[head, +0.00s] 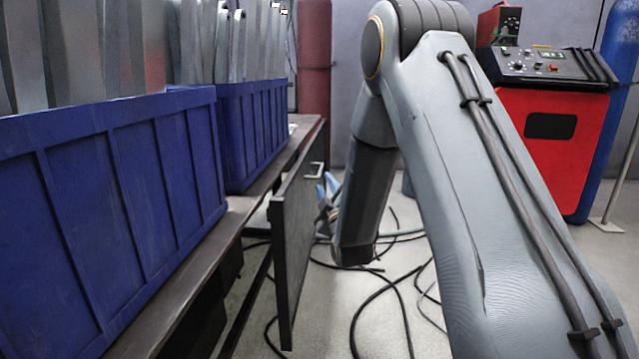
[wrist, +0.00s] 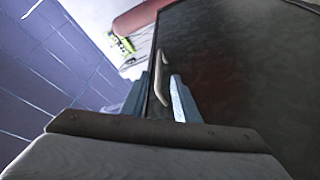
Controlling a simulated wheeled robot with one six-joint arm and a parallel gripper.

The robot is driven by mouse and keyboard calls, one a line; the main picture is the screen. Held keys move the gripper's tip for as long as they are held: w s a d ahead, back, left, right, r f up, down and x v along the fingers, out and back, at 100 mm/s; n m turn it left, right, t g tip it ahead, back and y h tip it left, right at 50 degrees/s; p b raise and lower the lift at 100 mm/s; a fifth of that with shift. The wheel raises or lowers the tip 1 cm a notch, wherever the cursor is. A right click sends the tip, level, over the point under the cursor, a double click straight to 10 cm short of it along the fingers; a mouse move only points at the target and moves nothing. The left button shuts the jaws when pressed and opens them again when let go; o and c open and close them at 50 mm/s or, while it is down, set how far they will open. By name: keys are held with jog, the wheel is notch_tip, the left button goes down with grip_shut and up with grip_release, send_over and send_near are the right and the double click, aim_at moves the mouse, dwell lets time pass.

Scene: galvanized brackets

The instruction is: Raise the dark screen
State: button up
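The dark screen (head: 293,240) is a flat panel standing upright at the side of the bench, its lower edge above the floor. A pale handle (head: 315,170) sits near its top. In the wrist view the screen (wrist: 245,60) fills the right side, with the handle (wrist: 161,78) near its left edge. I see a gap on the left finger's side; contact is unclear.
Blue crates (head: 110,190) with metal brackets stand on the bench (head: 190,270) at left. Black cables (head: 385,290) lie on the floor below my arm. A red machine (head: 550,135) and a blue cylinder (head: 610,100) stand at right, a red cylinder (head: 314,60) at the back.

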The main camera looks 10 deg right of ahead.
aim_at(320, 170)
jog(key=w+b, duration=0.1)
jog(key=w, duration=0.1)
jog(key=w+r+b, duration=0.1)
jog(key=w, duration=0.2)
jog(key=w+b, duration=0.1)
jog(key=w, duration=0.1)
jog(key=shift+w+r, duration=0.35)
jog(key=shift+w, duration=0.05)
grip_shut()
